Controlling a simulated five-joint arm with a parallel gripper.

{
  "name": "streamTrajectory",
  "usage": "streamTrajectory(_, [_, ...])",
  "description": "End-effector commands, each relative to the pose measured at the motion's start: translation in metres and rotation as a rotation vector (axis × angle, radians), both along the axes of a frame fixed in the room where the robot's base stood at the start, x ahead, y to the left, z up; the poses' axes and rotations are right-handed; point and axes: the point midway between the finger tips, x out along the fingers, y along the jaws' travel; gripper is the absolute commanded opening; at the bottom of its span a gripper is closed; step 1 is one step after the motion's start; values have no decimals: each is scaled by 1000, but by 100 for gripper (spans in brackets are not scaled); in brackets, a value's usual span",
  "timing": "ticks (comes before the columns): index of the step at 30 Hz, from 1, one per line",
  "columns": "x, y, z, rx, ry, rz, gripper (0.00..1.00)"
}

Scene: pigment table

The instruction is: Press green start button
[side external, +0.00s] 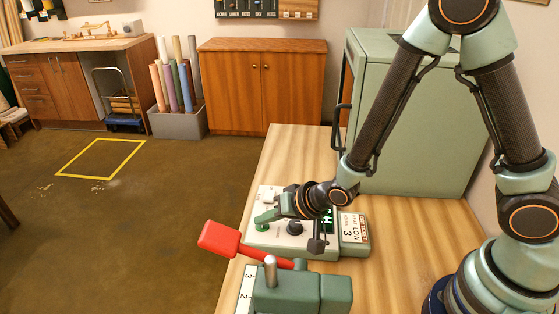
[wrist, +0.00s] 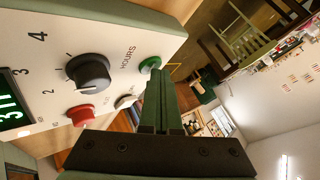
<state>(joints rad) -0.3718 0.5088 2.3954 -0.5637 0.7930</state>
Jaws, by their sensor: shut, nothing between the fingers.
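The green start button (side external: 262,227) sits at the left end of the white control panel (side external: 272,244) on the wooden table. In the wrist view the green button (wrist: 150,64) is just beyond my fingertips, partly covered by them. My gripper (side external: 262,217) is shut and empty, its fingers reaching over the panel toward the button. In the wrist view my gripper's fingertips (wrist: 156,74) are together and overlap the button's lower edge. I cannot tell whether they touch it or whether it is pressed in.
A black dial (wrist: 88,73), a red button (wrist: 82,115), a small white button (wrist: 126,101) and a green-lit display (wrist: 12,112) share the panel. A red-handled lever (side external: 219,238) on a green base stands in front. A large green cabinet (side external: 412,120) stands behind.

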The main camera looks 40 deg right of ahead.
Motion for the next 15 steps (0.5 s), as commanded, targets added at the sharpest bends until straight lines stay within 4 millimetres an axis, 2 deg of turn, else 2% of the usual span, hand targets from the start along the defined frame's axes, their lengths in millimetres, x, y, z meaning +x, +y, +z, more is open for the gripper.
streamTrajectory(15, [-1,0,18,-1,1,0,0])
